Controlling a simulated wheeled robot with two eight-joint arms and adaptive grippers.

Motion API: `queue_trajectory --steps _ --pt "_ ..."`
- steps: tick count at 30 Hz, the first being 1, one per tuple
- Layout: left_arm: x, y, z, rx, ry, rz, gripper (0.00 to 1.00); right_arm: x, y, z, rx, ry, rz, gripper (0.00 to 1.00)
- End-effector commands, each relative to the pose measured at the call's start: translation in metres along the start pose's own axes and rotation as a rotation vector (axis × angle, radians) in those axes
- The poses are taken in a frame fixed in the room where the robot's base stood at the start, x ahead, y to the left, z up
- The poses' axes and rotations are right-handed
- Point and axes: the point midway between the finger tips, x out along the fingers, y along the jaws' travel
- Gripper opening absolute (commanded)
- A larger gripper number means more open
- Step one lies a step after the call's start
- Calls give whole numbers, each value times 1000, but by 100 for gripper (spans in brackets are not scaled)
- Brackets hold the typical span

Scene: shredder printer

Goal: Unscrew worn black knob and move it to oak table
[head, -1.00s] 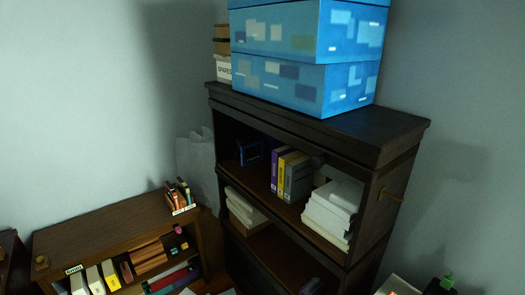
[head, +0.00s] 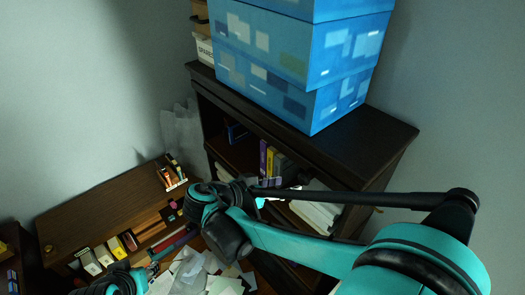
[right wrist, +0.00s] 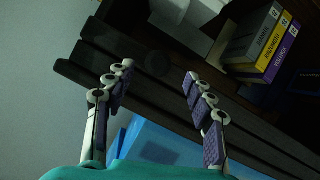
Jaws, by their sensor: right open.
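The black knob (right wrist: 157,64) is a dark round shape on the dark bookcase's upper front rail, dim in the right wrist view. My right gripper (right wrist: 159,73) is open, with its two fingertips apart on either side of the knob in that view. I cannot tell how far the knob lies beyond the tips. In the head view my right gripper (head: 272,184) is at the bookcase front, partly hidden by my arm. Part of my left arm shows at the bottom left, its jaws unclear. I cannot pick out the oak table for certain.
Blue boxes (head: 300,55) stand on the dark bookcase (head: 365,133). Books (right wrist: 262,45) and white paper stacks (right wrist: 197,14) fill its shelves. A low brown wooden shelf unit (head: 95,212) at left has a pen holder (head: 171,177) on top and free room. Papers (head: 195,272) lie below.

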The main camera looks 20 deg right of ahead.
Motion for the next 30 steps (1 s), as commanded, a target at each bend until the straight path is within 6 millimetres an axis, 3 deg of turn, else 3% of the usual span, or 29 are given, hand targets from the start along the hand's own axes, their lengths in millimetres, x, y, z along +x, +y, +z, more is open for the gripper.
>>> queue_trajectory --steps 5,19,30 --pt "-6 0 -4 0 0 0 40 -1 0 -10 50 38 25 54" --pt "-7 0 -5 0 0 0 40 64 2 -11 48 35 24 54" --pt "-7 0 -5 0 0 0 40 71 2 -11 46 35 22 54"
